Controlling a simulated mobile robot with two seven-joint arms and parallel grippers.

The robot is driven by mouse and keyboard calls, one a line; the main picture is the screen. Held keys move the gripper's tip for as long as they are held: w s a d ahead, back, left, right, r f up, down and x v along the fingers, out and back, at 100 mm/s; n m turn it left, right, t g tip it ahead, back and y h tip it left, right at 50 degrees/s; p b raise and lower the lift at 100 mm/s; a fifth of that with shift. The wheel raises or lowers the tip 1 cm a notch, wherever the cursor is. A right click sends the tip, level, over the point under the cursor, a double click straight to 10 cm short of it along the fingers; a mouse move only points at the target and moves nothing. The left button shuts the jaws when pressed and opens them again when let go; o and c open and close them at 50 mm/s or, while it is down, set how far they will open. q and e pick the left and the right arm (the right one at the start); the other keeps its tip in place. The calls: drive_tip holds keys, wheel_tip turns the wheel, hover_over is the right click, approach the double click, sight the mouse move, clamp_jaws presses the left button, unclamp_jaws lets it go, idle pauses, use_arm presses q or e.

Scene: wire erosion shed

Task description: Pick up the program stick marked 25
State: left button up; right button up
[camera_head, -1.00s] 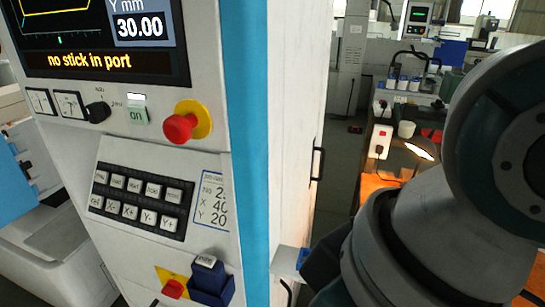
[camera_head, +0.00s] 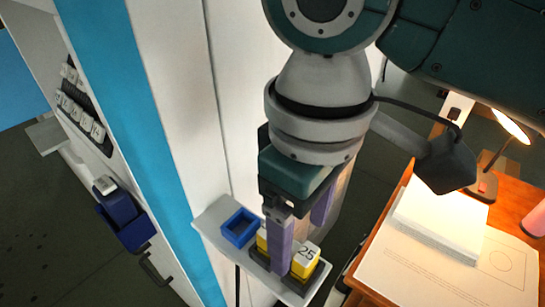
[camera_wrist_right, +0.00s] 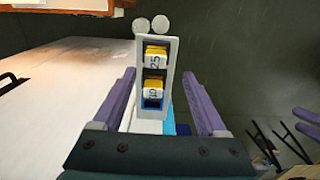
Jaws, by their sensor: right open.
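The program stick marked 25 (camera_head: 306,259) is yellow with a white top and stands in a dark rack on a small white shelf (camera_head: 212,214). In the right wrist view the stick marked 25 (camera_wrist_right: 155,58) is the farther one, and a yellow stick marked 10 (camera_wrist_right: 153,92) is nearer. In the head view this second stick (camera_head: 262,240) is mostly hidden behind a finger. My right gripper (camera_head: 300,245) is open and empty, its purple fingers pointing down at the rack. In the wrist view its fingers (camera_wrist_right: 160,75) are spread on either side of the shelf. My left gripper is not in view.
A blue open box (camera_head: 240,228) sits on the shelf beside the rack. The shelf is on the side of the white machine cabinet (camera_head: 170,110). An orange desk (camera_head: 378,255) with a lit lamp (camera_head: 512,127) and papers is close on the right.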

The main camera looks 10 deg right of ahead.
sight(308, 252)
drive_tip(key=f, duration=0.3)
drive_tip(key=d+f, duration=0.1)
drive_tip(key=f, duration=0.1)
drive_tip(key=shift+f, duration=0.3)
clamp_jaws()
